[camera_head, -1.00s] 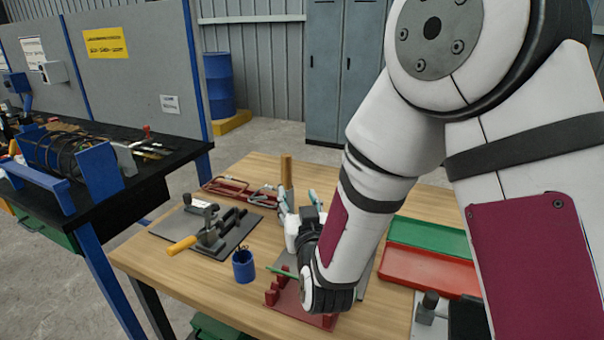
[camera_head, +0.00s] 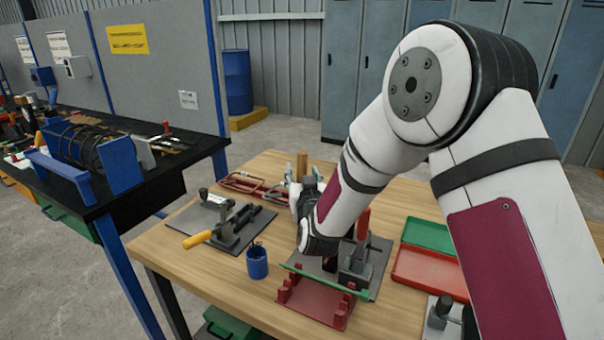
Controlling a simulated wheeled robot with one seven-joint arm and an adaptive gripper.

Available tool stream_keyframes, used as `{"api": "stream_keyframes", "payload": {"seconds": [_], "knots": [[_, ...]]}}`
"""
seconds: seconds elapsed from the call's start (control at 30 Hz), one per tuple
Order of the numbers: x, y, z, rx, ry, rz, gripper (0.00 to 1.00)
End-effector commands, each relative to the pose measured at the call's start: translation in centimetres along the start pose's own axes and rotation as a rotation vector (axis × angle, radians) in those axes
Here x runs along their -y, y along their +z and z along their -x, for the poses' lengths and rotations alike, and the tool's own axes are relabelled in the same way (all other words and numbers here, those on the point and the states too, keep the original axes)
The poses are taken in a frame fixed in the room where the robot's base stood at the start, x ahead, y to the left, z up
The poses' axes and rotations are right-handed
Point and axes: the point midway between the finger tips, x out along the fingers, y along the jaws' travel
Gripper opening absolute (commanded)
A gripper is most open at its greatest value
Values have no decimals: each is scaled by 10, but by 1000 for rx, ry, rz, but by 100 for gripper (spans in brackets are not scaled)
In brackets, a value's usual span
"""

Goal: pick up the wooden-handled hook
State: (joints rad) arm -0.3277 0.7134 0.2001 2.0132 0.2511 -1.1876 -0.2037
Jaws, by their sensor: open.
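I cannot clearly pick out the wooden-handled hook. A tan wooden upright (camera_head: 301,160) stands near the back of the wooden table, partly hidden by my gripper; I cannot tell whether it belongs to the hook. My gripper (camera_head: 303,177) is open, mostly hidden by my own wrist, with its pale fingertips close in front of the upright. I cannot tell whether they touch it. An orange handle (camera_head: 197,240) belongs to a dark clamp-like tool (camera_head: 230,228) on a grey plate, left of my gripper.
A blue cup (camera_head: 257,263) stands in front of my wrist. A red rack (camera_head: 315,302) with a green bar is at the front. A dark fixture (camera_head: 356,262) with a red handle is behind it. Red (camera_head: 430,272) and green (camera_head: 428,234) trays lie right. Red clamps (camera_head: 255,186) lie behind.

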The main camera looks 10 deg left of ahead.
Motion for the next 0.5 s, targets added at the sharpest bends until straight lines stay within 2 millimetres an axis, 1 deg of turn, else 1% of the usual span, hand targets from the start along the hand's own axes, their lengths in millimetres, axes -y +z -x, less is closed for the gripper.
{"api": "stream_keyframes", "payload": {"seconds": [0.03, 0.13, 0.4, 0.47, 0.5], "knots": [[-1, 0, -7, -1, 2, -1, 46], [-1, 0, -14, -1, 1, -1, 46], [-1, -1, -17, 0, 1, 0, 46], [-1, -1, -17, 0, 1, 0, 33], [-1, -1, -17, 0, 1, 0, 24]]}}
